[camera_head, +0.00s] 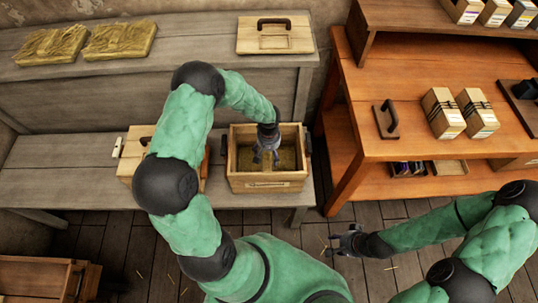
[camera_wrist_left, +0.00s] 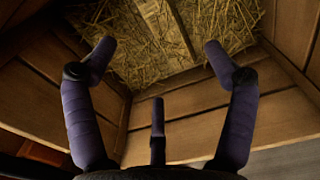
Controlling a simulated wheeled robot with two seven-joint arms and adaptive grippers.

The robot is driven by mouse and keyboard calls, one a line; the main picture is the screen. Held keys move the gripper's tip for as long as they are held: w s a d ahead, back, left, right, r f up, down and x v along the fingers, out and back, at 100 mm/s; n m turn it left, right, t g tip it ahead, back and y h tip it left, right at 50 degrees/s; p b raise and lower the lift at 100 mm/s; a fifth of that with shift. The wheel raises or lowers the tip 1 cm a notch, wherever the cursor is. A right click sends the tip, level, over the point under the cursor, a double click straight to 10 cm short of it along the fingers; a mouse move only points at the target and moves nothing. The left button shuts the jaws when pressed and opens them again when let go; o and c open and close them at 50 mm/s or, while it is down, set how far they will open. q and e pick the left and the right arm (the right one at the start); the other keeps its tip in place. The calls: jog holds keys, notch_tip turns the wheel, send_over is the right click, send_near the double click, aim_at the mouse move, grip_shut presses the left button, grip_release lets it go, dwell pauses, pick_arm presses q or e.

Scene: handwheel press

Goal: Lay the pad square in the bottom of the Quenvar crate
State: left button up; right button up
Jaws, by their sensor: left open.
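An open wooden crate (camera_head: 238,182) stands on the grey bench's lower shelf, with a label on its front too small to read. Straw-coloured matting (camera_wrist_left: 225,25) covers the part of its bottom seen in the left wrist view; I cannot tell whether this is one pad lying square. My left gripper (camera_head: 266,158) is open, pointing down inside the crate above the straw. In the left wrist view its spread fingers (camera_wrist_left: 159,55) have nothing between them. My right gripper (camera_head: 343,240) appears open and empty, over the floor at lower right.
Two straw pads (camera_head: 47,44) (camera_head: 121,38) and a handled wooden lid (camera_head: 274,35) lie on the upper shelf. My left arm partly hides another wooden box (camera_head: 134,150). An orange-brown table (camera_head: 410,85) with cartons (camera_head: 441,112) stands at right.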

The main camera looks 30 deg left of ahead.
pick_arm(q)
notch_tip(320, 180, up, 7)
jog(key=p, duration=0.2)
jog(key=shift+r, duration=0.1)
dwell(0.5)
